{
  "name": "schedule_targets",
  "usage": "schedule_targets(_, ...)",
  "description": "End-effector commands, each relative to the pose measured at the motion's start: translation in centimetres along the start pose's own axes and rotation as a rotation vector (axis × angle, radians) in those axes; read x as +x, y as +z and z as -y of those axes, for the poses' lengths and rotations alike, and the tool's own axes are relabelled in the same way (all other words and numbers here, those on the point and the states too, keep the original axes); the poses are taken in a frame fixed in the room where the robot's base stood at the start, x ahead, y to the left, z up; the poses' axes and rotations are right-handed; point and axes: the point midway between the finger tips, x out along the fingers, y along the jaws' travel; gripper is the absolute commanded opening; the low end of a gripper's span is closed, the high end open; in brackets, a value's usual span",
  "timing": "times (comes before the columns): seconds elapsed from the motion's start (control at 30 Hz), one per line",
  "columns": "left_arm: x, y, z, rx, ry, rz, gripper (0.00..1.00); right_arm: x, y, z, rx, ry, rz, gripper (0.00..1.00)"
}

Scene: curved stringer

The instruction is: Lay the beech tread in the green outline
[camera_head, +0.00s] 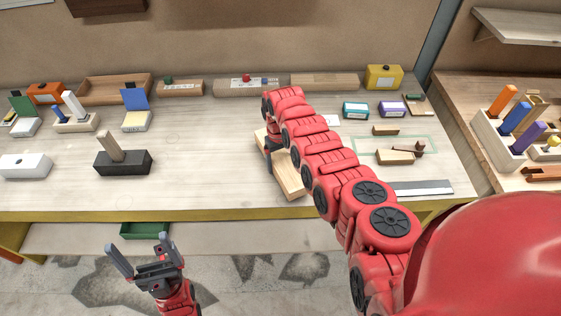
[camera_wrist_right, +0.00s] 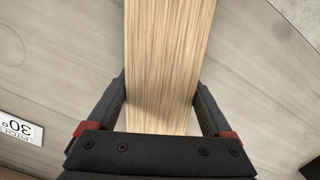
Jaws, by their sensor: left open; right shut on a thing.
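The beech tread (camera_head: 290,181) is a pale flat board at the middle of the bench, partly hidden by my right arm. My right gripper (camera_head: 272,143) is shut on it. In the right wrist view the board (camera_wrist_right: 168,50) runs between the two fingers of the gripper (camera_wrist_right: 161,100); its far end is out of frame. The green outline (camera_head: 432,137) is a thin rectangle on the bench to the right of the arm. My left gripper (camera_head: 137,247) is open and empty, low in front of the bench.
A small wooden block (camera_head: 395,157) and a dark mallet-like tool (camera_head: 418,149) lie at the outline's lower right. Another block (camera_head: 385,130) lies just behind it. A grey metal strip (camera_head: 422,187) is nearer the front edge. Teal (camera_head: 355,110) and purple (camera_head: 392,108) boxes stand behind.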

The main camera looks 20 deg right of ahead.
Motion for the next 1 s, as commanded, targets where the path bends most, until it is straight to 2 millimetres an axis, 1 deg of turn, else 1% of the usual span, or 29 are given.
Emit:
schedule_targets(0.4, -1.1, 0.2, -0.1, 0.000, 0.000, 0.000, 0.97, 1.1, -0.2, 0.0, 0.000, 0.001, -0.002, 0.00)
schedule_targets(0.53, -1.1, 0.2, -0.1, 0.000, 0.000, 0.000, 0.97, 1.1, -0.2, 0.0, 0.000, 0.000, -0.001, 0.00)
schedule_targets(0.57, -1.1, 0.2, -0.1, 0.000, 0.000, 0.000, 0.97, 1.2, -0.2, 0.0, 0.000, 0.000, -0.001, 0.90)
schedule_targets(0.6, -1.1, 0.2, -0.1, 0.000, 0.000, 0.000, 0.97, 1.2, -0.1, 0.0, 0.000, 0.000, 0.000, 0.97)
schedule_targets(0.63, -1.1, 0.2, -0.1, 0.000, 0.000, 0.000, 0.97, 1.2, -0.1, 0.0, 0.000, 0.000, 0.000, 1.00)
schedule_targets(0.87, -1.1, 0.2, -0.1, 0.000, 0.000, 0.000, 0.97, 1.2, -0.1, -0.1, 0.001, 0.001, 0.000, 1.00)
schedule_targets(0.97, -0.6, 0.1, 0.0, 0.000, 0.000, 0.000, 0.97, 0.7, 0.0, -0.1, 0.002, 0.002, 0.001, 1.00)
schedule_targets(1.0, -0.2, 0.0, 0.0, 0.000, 0.000, 0.000, 0.97, 0.2, 0.0, -0.1, 0.001, 0.002, 0.000, 1.00)
